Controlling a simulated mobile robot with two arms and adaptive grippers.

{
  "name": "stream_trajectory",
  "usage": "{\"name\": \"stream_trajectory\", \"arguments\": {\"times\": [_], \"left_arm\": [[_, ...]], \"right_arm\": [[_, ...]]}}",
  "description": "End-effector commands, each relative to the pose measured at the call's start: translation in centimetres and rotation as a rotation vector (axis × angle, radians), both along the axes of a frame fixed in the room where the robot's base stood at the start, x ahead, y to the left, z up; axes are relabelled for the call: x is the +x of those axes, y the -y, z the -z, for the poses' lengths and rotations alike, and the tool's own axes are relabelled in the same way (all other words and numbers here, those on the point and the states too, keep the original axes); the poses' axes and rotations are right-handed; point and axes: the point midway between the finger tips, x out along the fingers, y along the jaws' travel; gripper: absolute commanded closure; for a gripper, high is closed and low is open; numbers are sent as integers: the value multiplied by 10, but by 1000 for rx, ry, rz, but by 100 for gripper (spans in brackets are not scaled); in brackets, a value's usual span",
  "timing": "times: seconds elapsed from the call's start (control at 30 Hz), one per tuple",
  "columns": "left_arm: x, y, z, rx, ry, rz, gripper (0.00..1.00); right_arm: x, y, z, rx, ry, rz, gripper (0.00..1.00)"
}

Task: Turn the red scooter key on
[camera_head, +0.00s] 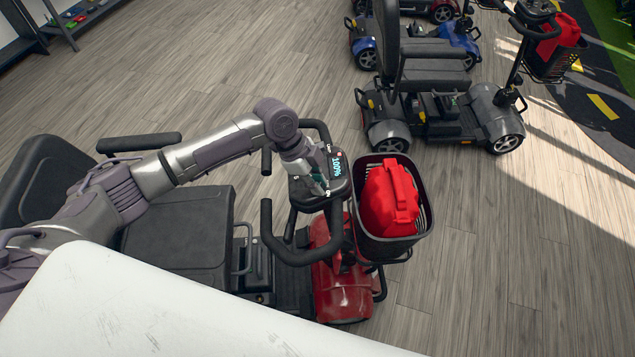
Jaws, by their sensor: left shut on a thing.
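The red scooter (340,288) stands below centre, with a black seat on the left and black handlebars (268,225). Its console (340,190) has a lit display (337,167) that reads "100%". My left arm reaches in from the left over the seat. My left gripper (318,180) points down at the console beside the display and is shut on the key, which is too small and covered to make out. How far the key is turned cannot be seen. My right gripper is not in view.
A black front basket (425,205) with a red can or bag (390,197) hangs right of the console. A grey scooter (440,112) stands behind, with blue and red ones farther back. A white surface (150,305) fills the lower left. Open wooden floor lies on the right.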

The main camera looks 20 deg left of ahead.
Motion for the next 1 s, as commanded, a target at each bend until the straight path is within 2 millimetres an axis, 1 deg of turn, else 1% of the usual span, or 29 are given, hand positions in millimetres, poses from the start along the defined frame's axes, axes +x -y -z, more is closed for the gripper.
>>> {"name": "stream_trajectory", "arguments": {"times": [0.3, 0.8, 0.83, 0.97, 1.0], "left_arm": [[1, 0, -1, 4, 19, 108, 100], [0, 0, -2, 6, 22, 128, 100], [0, 0, -2, 6, 22, 128, 82], [0, 0, -1, 6, 22, 128, 60], [0, 0, -1, 6, 21, 128, 58]], "right_arm": [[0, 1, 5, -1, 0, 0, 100], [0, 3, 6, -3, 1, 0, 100], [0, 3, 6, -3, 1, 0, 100], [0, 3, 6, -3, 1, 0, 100], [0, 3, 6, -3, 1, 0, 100]]}}
